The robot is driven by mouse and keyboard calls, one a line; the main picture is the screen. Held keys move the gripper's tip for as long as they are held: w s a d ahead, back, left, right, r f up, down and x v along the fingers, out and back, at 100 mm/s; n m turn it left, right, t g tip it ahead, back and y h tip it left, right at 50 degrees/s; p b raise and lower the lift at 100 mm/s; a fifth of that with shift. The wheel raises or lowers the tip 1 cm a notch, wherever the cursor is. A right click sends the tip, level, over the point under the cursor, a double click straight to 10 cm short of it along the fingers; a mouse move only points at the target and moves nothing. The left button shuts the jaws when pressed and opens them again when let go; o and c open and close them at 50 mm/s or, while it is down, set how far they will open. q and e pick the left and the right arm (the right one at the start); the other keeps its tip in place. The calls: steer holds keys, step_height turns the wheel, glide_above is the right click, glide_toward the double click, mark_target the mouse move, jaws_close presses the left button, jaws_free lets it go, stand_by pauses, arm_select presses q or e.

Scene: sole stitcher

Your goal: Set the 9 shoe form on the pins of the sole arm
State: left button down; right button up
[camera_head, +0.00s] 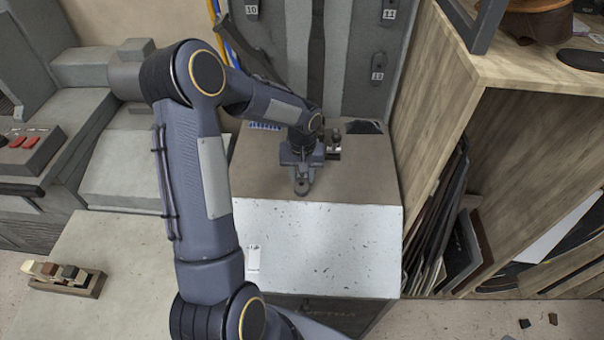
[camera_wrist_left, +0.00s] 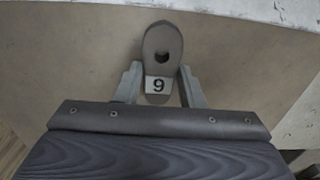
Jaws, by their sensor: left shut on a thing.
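The 9 shoe form (camera_wrist_left: 161,48) is a grey, rounded, elongated piece with a dark hole and a white label reading 9. My left gripper (camera_wrist_left: 159,76) is shut on its labelled end, with one finger on each side. In the head view the left gripper (camera_head: 301,166) is over the brown top of a machine or bench, and the form (camera_head: 302,187) sticks out from it towards the front edge. I cannot tell whether the form touches the top. The sole arm and its pins cannot be made out. My right gripper is not in view.
A grey back panel holds numbered forms, such as the 11 form (camera_head: 388,10). Small dark parts (camera_head: 334,143) stand just right of the left gripper. A wooden shelf unit (camera_head: 440,110) stands at the right. The speckled white front surface (camera_head: 320,245) is mostly clear.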

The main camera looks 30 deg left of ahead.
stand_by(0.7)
arm_select(q)
steer(key=c, duration=0.9)
jaws_free()
steer(key=shift+o, duration=0.2)
step_height(320, 180, up, 8)
steer(key=shift+f, duration=0.25)
steer(key=shift+s+r, duration=0.1)
steer(key=shift+r, duration=0.25)
steer(key=s+d+r+m+t+h, duration=0.1)
steer(key=s+d+r+t, duration=0.1)
steer(key=s, duration=0.5)
steer(key=s+d+r+m+t+h+p, duration=0.1)
steer(key=s+d+r, duration=0.4)
steer(key=s, duration=0.3)
steer(key=s+d+r+m+t+h+p, duration=0.1)
steer(key=s+d+r, duration=0.3)
steer(key=s, duration=0.4)
steer(key=shift+s+d+r+m+t+h, duration=0.25)
steer(key=shift+r+m+t+h, duration=0.15)
steer(key=shift+m+t, duration=0.3)
